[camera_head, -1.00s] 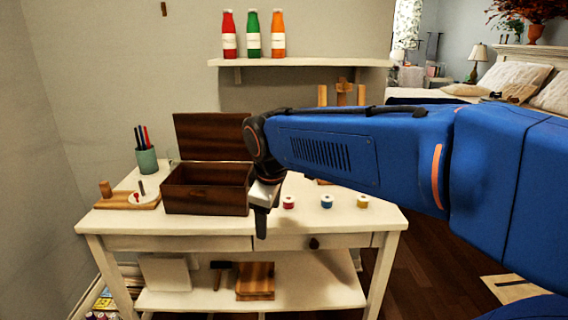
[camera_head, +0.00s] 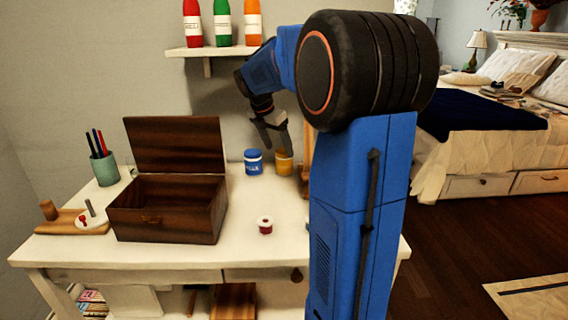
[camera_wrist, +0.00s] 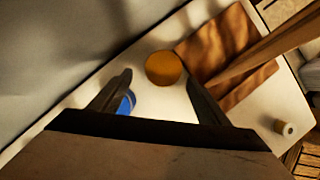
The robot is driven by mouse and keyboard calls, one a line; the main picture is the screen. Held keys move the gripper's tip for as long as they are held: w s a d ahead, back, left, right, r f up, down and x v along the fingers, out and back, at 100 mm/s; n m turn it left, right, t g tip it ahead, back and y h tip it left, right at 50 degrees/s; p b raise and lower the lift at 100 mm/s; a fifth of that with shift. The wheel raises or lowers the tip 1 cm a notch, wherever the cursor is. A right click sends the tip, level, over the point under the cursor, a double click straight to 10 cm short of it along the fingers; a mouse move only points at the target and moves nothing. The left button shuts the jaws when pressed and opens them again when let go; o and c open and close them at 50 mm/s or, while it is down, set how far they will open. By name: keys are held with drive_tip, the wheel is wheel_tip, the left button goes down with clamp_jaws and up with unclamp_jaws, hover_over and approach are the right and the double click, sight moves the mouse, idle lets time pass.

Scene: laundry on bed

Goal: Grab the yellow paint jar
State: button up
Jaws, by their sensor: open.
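The yellow paint jar (camera_head: 284,163) stands upright at the back of the white table, to the right of a blue paint jar (camera_head: 253,162). My gripper (camera_head: 274,143) is above it, pointing down, with its fingers apart and nothing between them. In the wrist view the yellow jar (camera_wrist: 164,67) shows as a round top just beyond the open fingertips (camera_wrist: 159,76), roughly centred between them. The blue jar (camera_wrist: 127,104) is partly hidden behind the left finger. I cannot tell the exact height of the fingertips over the jar.
A wooden stand (camera_wrist: 230,55) is close on the right of the yellow jar. An open dark box (camera_head: 165,220) is on the left. A shelf with bottles (camera_head: 210,50) is above. My arm hides the table's right part.

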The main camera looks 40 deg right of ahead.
sight(284, 159)
drive_tip(key=shift+x, duration=3.6)
drive_tip(key=shift+s+d, duration=0.1)
drive_tip(key=shift+s, duration=0.05)
drive_tip(key=shift+r, duration=0.1)
drive_tip(key=c, duration=1.3)
